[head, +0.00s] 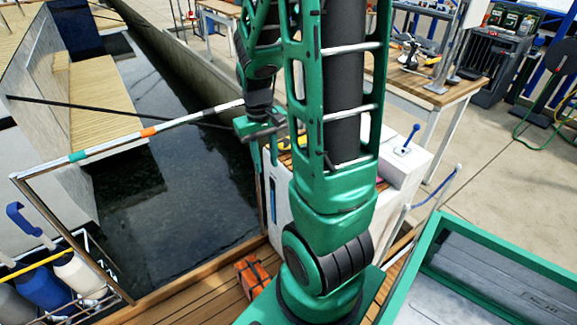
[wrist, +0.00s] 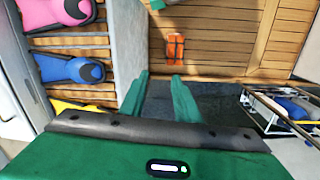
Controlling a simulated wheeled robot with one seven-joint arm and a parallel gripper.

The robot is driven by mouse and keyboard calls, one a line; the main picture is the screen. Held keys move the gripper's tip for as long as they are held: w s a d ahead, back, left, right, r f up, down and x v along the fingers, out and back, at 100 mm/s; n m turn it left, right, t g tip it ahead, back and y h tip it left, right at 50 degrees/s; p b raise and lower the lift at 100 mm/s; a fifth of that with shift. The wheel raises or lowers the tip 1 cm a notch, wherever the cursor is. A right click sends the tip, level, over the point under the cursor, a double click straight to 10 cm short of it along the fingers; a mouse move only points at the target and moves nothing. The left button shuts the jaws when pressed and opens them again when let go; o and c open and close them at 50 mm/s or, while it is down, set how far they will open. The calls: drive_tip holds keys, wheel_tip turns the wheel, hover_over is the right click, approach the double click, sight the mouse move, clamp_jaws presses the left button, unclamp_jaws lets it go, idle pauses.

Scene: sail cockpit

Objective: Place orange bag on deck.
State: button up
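The orange bag (head: 252,277) lies on the wooden deck (head: 205,300) in the head view, just left of my arm's base. In the wrist view the orange bag (wrist: 175,48) lies on the planks beyond my fingertips, with dark straps across it. My gripper (head: 265,158) is raised near the white box in the head view, well above and apart from the bag. In the wrist view my gripper's two green fingers (wrist: 161,82) are spread with nothing between them.
A white box (head: 400,165) with coloured items stands behind my arm. Pink (wrist: 62,12) and blue (wrist: 68,69) items show at the left of the wrist view. A metal rail (head: 150,133) crosses above dark water (head: 170,200). Fenders (head: 78,272) sit in a rack at lower left.

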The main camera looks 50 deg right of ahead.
drive_tip(key=s+a+r+m, duration=0.1)
drive_tip(key=s+a+r, duration=0.2)
drive_tip(key=s+r, duration=0.2)
drive_tip(key=s+a+r, duration=0.3)
drive_tip(key=s+r, duration=0.1)
drive_tip(key=s, duration=0.5)
drive_tip(key=shift+s+a+r+m+y, duration=0.2)
drive_tip(key=shift+r+m+y, duration=0.1)
drive_tip(key=shift+r+m, duration=0.1)
idle(0.4)
